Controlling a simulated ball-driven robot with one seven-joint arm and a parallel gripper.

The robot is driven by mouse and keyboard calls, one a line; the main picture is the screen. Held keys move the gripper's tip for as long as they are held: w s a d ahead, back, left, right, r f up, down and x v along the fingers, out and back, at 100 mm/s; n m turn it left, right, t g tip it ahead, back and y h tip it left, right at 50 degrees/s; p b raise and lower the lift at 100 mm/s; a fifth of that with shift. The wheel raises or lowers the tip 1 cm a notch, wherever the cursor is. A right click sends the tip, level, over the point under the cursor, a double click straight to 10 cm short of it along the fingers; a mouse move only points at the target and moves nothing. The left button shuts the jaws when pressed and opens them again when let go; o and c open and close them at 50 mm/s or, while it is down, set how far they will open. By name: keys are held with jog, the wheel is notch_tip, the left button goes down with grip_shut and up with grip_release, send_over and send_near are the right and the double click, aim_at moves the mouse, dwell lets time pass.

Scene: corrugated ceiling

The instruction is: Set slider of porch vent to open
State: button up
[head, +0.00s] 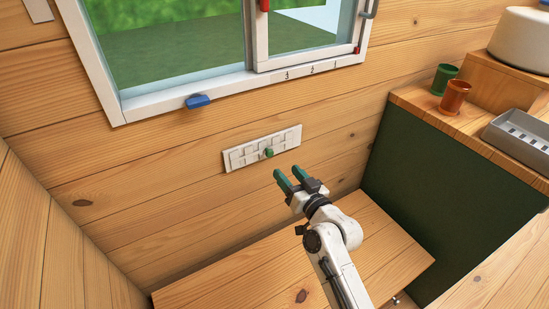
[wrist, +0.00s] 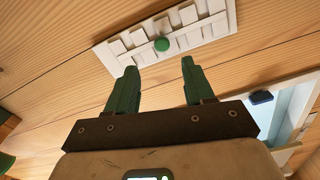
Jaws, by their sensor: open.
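The porch vent (head: 244,153) is a white slotted plate on the wooden wall below the window. My gripper (head: 288,178) has green fingers and is open and empty. It is just below and right of the knob in the head view. In the wrist view my gripper (wrist: 156,66) has its fingers on either side below the knob, apart from it.
A wooden bench (head: 240,275) lies below. At right, a green-sided counter (head: 420,185) bears a green cup (head: 444,79), an orange cup (head: 455,97) and a grey tray (head: 515,137).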

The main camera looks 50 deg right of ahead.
aim_at(271, 155)
jog(key=p+x, duration=0.2)
jog(key=x, duration=0.6)
jog(key=shift+w+a, duration=0.1)
jog(key=shift+a, duration=0.05)
grip_shut()
dwell(0.5)
